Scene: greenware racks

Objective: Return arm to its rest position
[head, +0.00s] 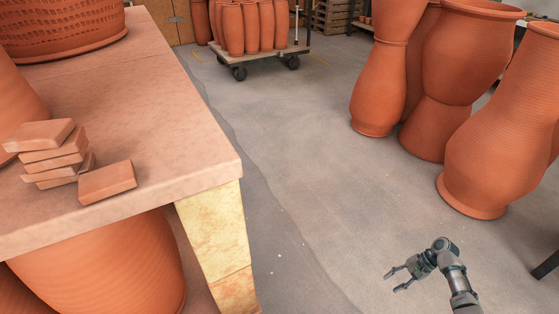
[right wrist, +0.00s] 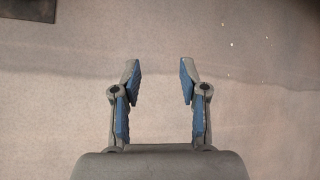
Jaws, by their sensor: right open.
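My right gripper (head: 393,280) is at the lower right of the head view, over the bare concrete floor. Its two fingers are apart, with nothing between them. The right arm comes up from the bottom edge of the head view and touches nothing that I can see. My left gripper is not in either view.
A clay-topped table (head: 150,110) fills the left, with stacked bricks (head: 50,150) and a loose brick (head: 107,182). Tall terracotta vases (head: 490,150) stand at right. A loaded cart (head: 265,53) is at the back. The middle floor (head: 290,150) is clear.

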